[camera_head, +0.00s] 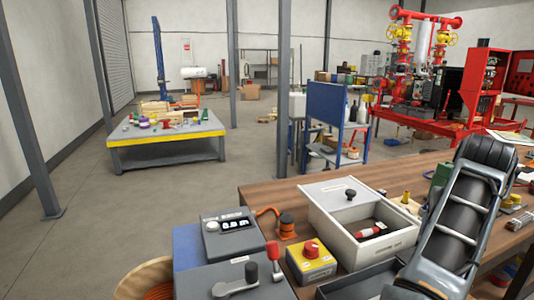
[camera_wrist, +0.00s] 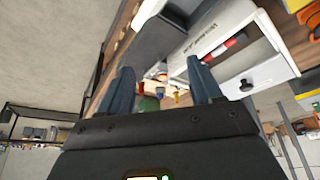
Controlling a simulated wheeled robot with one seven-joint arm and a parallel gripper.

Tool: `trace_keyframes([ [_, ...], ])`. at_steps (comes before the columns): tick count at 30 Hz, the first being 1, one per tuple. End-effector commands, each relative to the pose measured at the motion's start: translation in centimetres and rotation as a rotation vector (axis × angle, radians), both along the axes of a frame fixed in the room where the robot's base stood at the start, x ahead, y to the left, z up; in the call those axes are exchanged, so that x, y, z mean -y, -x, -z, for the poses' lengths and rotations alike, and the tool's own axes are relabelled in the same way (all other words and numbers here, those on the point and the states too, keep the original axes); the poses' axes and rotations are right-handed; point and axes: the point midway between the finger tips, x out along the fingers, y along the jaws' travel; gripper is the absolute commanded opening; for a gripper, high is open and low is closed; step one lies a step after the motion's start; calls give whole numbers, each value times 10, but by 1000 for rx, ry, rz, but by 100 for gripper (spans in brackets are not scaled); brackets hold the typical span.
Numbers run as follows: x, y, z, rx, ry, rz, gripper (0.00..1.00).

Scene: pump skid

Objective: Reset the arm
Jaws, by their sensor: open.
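My arm (camera_head: 455,225) rises at the right of the head view, in front of the wooden workbench (camera_head: 290,190). My gripper (camera_wrist: 160,68) shows in the wrist view, its two dark fingers spread apart with nothing held between them. Beyond the fingers, the wrist view shows a white box (camera_wrist: 225,45) at a steep tilt, with a red and white item (camera_wrist: 222,48) inside it. Small coloured parts (camera_wrist: 163,88) show between and past the fingers, apparently on the bench. In the head view I cannot make out the gripper's fingers.
On the bench stand the white box (camera_head: 326,220) with a black knob, a yellow box with a red button (camera_head: 312,262), a grey control box (camera_head: 229,232) and a lever box (camera_head: 235,284). A dark tray (camera_head: 345,288) lies close to my arm. Open floor (camera_head: 130,215) lies left.

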Motion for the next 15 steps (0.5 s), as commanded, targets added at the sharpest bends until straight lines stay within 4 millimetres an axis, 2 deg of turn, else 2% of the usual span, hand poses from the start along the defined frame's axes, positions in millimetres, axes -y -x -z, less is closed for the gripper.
trace_keyframes([
  [11, 30, 14, 20, 30, 128, 18, 64],
  [15, 46, 23, 30, 51, 205, 21, 64],
])
